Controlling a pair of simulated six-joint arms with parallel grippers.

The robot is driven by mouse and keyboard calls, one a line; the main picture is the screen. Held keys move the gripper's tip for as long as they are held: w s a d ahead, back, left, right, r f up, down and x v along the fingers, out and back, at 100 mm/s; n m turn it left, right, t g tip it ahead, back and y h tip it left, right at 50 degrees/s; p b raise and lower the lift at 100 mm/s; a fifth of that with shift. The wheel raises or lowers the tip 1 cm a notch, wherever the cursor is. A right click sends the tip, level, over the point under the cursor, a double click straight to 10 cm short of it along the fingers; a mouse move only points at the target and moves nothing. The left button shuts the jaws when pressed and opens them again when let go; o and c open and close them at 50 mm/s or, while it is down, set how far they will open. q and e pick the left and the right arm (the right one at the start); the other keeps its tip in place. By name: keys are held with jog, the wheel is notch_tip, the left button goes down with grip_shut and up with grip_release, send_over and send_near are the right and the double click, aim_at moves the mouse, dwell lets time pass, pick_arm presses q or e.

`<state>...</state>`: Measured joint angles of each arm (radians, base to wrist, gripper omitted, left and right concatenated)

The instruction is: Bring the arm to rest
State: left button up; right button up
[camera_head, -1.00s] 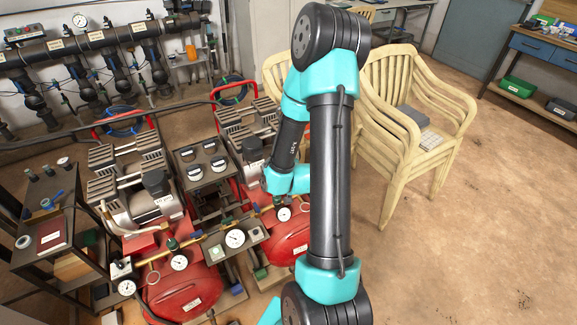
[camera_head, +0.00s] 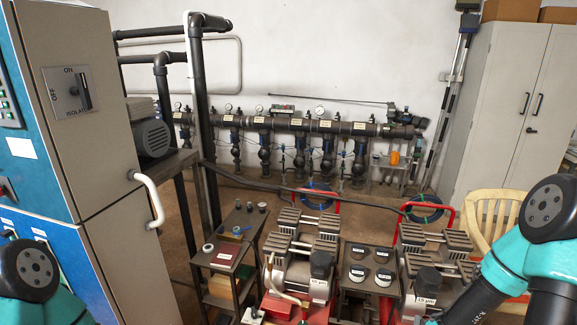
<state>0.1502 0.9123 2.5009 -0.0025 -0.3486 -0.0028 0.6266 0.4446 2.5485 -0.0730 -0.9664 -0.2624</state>
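The task names no object besides my own arm. In the head view, part of my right arm shows at the lower right, a dark round joint with turquoise links reaching down out of the frame. A dark round joint and turquoise part of my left arm show at the lower left corner. Neither gripper is in the frame, so what they hold or touch is hidden.
A grey-blue cabinet (camera_head: 107,130) with an isolator switch stands close on the left. Compressors (camera_head: 300,248) and a small shelf stand (camera_head: 222,255) fill the lower middle. A pipe manifold (camera_head: 260,123) runs along the back wall. A cream chair (camera_head: 487,212) is beside my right arm.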

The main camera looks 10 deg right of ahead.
jog(key=w+a+f+n+g+y, duration=0.1)
jog(key=a+f+g+y, duration=0.15)
jog(key=a+f, duration=0.4)
jog(key=w+a+f+n+g+y, duration=0.1)
jog(key=a+f+g+y, duration=0.2)
jog(key=a, duration=0.7)
jog(key=s+a+f+g+y, duration=0.1)
jog(key=s+a+f+g, duration=0.1)
jog(key=a, duration=0.4)
jog(key=s+a+f+n+g+y, duration=0.1)
jog(key=s+a+f+g, duration=0.1)
jog(key=a+f, duration=0.3)
jog(key=shift+s+a, duration=0.7)
jog(key=shift+a, duration=0.25)
jog(key=shift+d+f, duration=0.1)
